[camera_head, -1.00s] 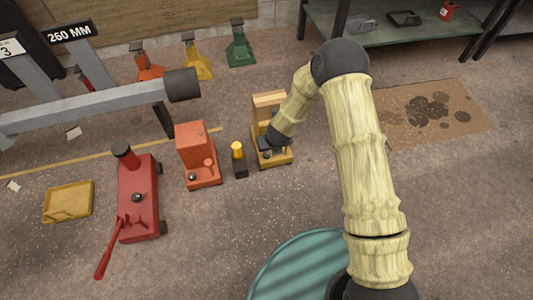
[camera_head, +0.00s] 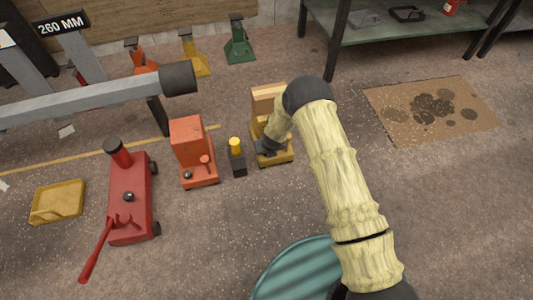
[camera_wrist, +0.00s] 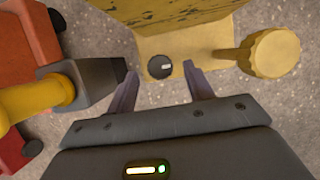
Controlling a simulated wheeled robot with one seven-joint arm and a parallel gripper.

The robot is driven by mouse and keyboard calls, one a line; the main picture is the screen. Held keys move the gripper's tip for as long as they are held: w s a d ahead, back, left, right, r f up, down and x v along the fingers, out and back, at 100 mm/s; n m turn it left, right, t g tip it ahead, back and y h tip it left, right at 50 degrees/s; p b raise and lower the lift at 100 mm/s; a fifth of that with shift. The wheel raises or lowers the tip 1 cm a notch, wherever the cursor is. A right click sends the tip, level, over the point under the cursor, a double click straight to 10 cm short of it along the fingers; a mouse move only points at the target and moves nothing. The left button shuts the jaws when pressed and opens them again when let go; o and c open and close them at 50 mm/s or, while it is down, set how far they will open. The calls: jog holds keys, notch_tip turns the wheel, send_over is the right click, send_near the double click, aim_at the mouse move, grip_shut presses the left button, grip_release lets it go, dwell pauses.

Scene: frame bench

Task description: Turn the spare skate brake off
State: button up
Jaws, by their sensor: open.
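No label shows which skate is the spare.
A dark block with a yellow top (camera_head: 237,153) stands between the skates, close to my left finger in the wrist view. A red trolley jack (camera_head: 130,199) and yellow tray (camera_head: 58,202) lie further left. A teal round top (camera_head: 300,268) is in front.

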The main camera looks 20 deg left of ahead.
jog(key=shift+x, duration=1.05)
jog(key=c, duration=1)
